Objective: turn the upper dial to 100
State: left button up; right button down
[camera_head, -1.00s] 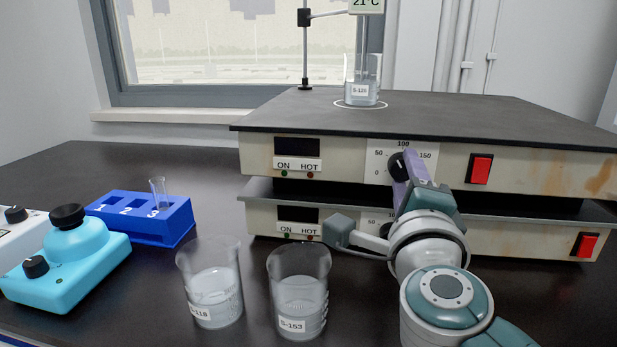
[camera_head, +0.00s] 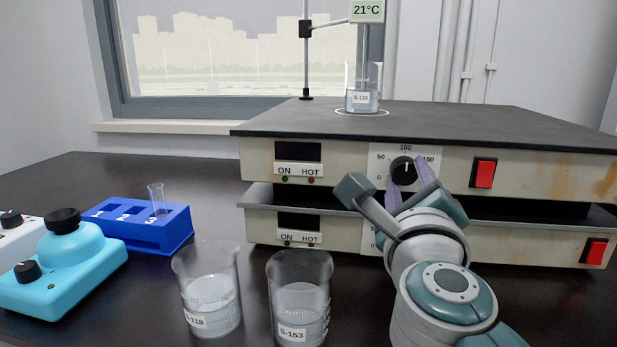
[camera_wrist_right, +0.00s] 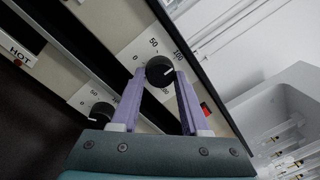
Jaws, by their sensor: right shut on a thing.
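The upper dial (camera_head: 402,171) is a round black knob on the front of the upper hot plate (camera_head: 345,160), with a printed scale of 0, 50, 100 and 150 around it. My right gripper (camera_head: 407,178) has its two purple fingers on either side of the knob. The right wrist view shows the dial (camera_wrist_right: 160,71) held between the fingertips (camera_wrist_right: 160,74). The knob has a pale mark, but I cannot read its exact setting. The lower dial (camera_wrist_right: 102,112) is partly hidden by a finger there. My left gripper is not in view.
The lower hot plate (camera_head: 262,221) sits below. A red switch (camera_head: 483,173) is right of the upper dial. A beaker (camera_head: 362,98) stands on the top plate. Two beakers (camera_head: 209,290) (camera_head: 300,300) stand in front, left of my arm. A blue rack (camera_head: 150,235) is farther left.

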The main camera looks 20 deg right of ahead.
dwell(0.3)
jog(key=shift+c, duration=2)
grip_release()
jog(key=shift+a, duration=0.1)
